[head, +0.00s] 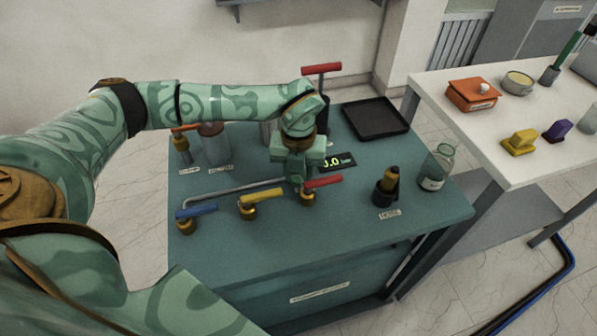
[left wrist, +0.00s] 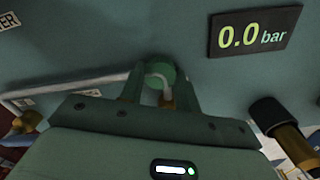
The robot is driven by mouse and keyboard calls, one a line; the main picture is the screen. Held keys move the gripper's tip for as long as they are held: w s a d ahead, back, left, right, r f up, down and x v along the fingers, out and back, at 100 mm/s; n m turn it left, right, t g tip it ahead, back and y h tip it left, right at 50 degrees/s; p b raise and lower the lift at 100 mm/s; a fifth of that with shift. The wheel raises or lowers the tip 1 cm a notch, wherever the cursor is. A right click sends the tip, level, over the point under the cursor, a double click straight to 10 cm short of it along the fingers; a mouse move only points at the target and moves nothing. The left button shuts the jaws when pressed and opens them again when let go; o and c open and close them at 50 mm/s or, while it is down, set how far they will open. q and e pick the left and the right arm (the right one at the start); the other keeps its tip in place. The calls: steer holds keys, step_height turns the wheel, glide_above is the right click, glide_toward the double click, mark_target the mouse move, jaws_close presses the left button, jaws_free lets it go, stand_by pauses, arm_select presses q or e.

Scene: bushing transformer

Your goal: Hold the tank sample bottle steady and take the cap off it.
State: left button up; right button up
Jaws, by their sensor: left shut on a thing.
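A clear glass bottle (head: 436,170) with a white label stands upright at the right edge of the teal bench. I cannot read its label, and I make out no separate cap on its neck. My left gripper (head: 296,182) points down over the middle of the bench, well left of the bottle. In the left wrist view its fingers (left wrist: 160,90) are shut on a small round green thing (left wrist: 160,70). I cannot tell whether that is a cap. The fingers hide part of it. My right gripper is in neither view.
Blue (head: 197,211), yellow (head: 262,196) and red (head: 324,182) valve handles line the bench (head: 290,245). A black holder (head: 385,194) stands left of the bottle. A black tray (head: 376,119) lies behind. A pressure display (left wrist: 254,36) reads 0.0 bar.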

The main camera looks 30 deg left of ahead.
arm_select(q)
steer(key=o, duration=1.1)
steer(key=shift+f, duration=0.1)
steer(key=shift+c, duration=0.2)
